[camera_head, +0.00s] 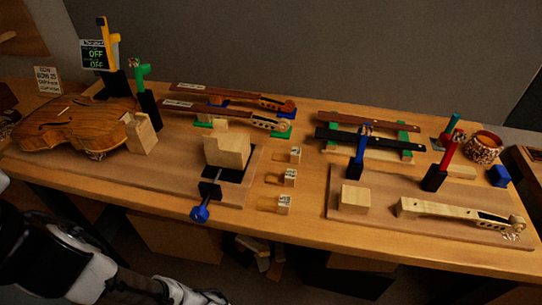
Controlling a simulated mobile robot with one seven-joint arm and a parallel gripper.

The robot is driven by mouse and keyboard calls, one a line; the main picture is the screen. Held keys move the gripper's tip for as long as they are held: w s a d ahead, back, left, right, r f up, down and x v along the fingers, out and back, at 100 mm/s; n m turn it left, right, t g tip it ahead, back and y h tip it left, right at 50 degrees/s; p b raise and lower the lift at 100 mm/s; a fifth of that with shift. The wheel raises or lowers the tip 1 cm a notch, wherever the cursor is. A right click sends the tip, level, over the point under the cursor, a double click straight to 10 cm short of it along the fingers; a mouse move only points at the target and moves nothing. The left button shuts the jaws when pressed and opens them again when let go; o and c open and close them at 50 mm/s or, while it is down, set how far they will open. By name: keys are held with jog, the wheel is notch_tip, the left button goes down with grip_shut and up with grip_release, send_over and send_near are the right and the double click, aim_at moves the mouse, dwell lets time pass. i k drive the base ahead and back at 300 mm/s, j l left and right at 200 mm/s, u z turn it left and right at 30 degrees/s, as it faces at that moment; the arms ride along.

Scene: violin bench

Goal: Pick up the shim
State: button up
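Three small pale wooden pieces with white labelled ends lie in a column on the bench, right of the vise: a back one (295,155), a middle one (289,177) and a front one (284,203). They look like shims or wedges, but their labels are too small to read, so I cannot tell which is the shim. Nothing touches them. Part of my arm shows at the bottom left, apart from the bench objects. My gripper itself is not in view.
A vise with a blue knob (200,213) holds a wood block (228,150). A violin body (70,122) lies at left. Violin necks (235,92) lie behind. At right, a board (380,222) bears a block (355,198), a pale neck (450,209) and red-and-blue-handled clamps.

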aim_at(294, 157)
jog(key=u, duration=1.3)
jog(key=k+l+u, duration=0.45)
jog(key=l, duration=0.2)
jog(key=k+l, duration=0.15)
jog(key=l, duration=0.25)
jog(key=k+l, duration=0.15)
jog(key=l, duration=0.2)
